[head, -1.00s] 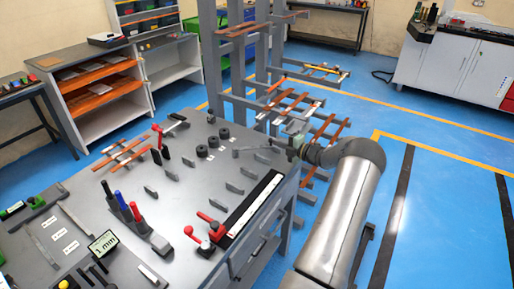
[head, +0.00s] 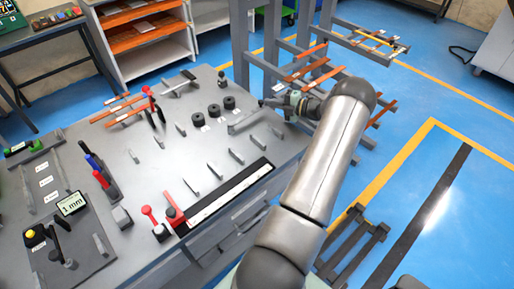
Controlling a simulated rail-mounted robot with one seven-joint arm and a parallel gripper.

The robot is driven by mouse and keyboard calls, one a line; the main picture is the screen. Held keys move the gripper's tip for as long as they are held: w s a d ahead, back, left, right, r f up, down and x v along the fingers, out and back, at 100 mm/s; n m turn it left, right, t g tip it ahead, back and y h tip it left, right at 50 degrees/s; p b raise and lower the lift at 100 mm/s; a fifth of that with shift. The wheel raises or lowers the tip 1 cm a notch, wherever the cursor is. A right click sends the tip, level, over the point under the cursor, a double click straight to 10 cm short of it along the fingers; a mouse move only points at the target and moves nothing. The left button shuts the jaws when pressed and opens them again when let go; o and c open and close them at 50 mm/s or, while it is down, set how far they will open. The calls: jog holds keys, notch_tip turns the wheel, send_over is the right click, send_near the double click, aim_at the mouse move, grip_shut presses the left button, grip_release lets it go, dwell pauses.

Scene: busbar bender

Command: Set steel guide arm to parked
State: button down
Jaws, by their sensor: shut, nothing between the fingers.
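A grey steel bar, which looks like the steel guide arm (head: 243,124), lies at the far right part of the bench top (head: 150,195) in the head view. Its right end is close to my gripper (head: 264,103). My gripper is shut and empty, low over the bench's far right corner, reaching in from the right. The fingertips are small here, and I cannot tell whether they touch the bar.
Black round pieces (head: 213,111) stand left of the bar. Several upright grey plates (head: 215,170) and a black-and-white rule strip (head: 228,195) with a red-handled clamp (head: 174,214) are nearer. A rack with copper bars (head: 310,68) stands behind my gripper.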

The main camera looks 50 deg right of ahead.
jog(key=shift+w, duration=0.35)
jog(key=shift+w+d+r, duration=0.1)
jog(key=shift+r, duration=0.05)
jog(key=b+v, duration=0.3)
jog(key=v, duration=1.4)
jog(key=shift+s+b, duration=0.4)
jog(key=shift+s, duration=0.05)
